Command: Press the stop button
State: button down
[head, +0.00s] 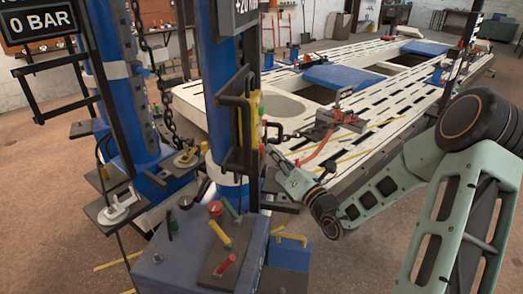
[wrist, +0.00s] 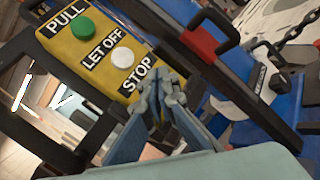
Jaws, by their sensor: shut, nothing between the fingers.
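A yellow control box (wrist: 85,60) stands tilted in the wrist view. It bears a green button (wrist: 82,29) beside the word PULL and a white button (wrist: 122,57) beside LET OFF. The word STOP (wrist: 138,78) is printed at its lower end. The stop button itself is not visible; my fingers cover the place beyond that word. My gripper (wrist: 162,97) is shut and empty, its fingertips in front of the box's STOP end. I cannot tell whether they touch it. In the head view the box (head: 256,118) shows narrowly at the blue post, with my gripper (head: 275,157) just below right.
The blue post (head: 222,60) stands close to my gripper. A tool-topped blue cabinet (head: 165,265) is below left; the slotted bench (head: 340,65) extends behind.

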jog(key=shift+a, duration=0.1)
dwell(0.5)
jog(key=shift+w+a, duration=0.15)
jog(key=shift+a, duration=0.2)
jog(key=shift+d+p, duration=0.1)
jog(key=shift+p, duration=0.25)
jog(key=shift+d, duration=0.3)
jog(key=s+d+p, duration=0.2)
jog(key=d, duration=0.3)
jog(key=shift+d, duration=0.4)
jog(key=shift+s, duration=0.1)
